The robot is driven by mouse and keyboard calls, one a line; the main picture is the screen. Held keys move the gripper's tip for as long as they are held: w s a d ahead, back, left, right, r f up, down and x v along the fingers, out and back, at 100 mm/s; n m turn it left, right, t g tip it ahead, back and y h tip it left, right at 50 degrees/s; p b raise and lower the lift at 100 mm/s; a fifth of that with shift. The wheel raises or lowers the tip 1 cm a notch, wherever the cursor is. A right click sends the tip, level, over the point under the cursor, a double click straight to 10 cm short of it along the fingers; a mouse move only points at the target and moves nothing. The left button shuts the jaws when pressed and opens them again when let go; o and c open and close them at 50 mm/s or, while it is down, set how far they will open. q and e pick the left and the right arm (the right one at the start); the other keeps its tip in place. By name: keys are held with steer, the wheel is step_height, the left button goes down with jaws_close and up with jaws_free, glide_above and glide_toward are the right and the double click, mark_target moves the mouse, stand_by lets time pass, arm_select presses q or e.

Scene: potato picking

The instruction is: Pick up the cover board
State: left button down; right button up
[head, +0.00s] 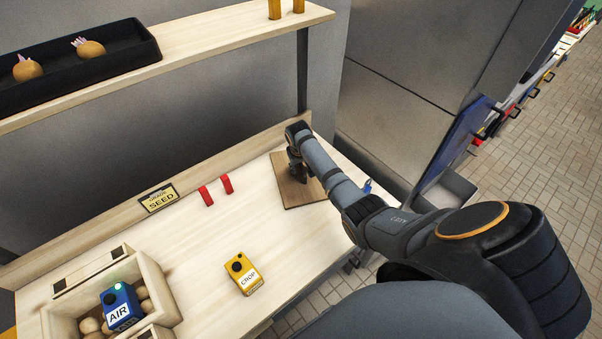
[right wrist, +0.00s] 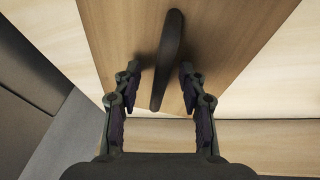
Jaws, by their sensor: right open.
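The cover board (head: 292,196) is a flat brown wooden panel lying on the right end of the pale workbench. My right gripper (head: 299,173) is over it, and the arm hides part of the board. In the right wrist view the board (right wrist: 215,35) has a long dark handle (right wrist: 172,45) standing along its middle. The fingers of my right gripper (right wrist: 160,76) are open, one on each side of the handle, with gaps left between. My left gripper is not in view.
Two red holders (head: 216,190) and a yellow seed sign (head: 159,198) are at the bench's back. A yellow CROP box (head: 243,273) stands in front. A wooden crate (head: 160,285) holds potatoes and a blue AIR box (head: 120,306). A shelf (head: 220,45) with a black tray (head: 110,71) overhangs.

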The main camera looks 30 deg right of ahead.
stand_by(0.3)
steer(key=shift+f, duration=0.2)
steer(key=shift+c, duration=0.3)
jaws_close()
stand_by(0.4)
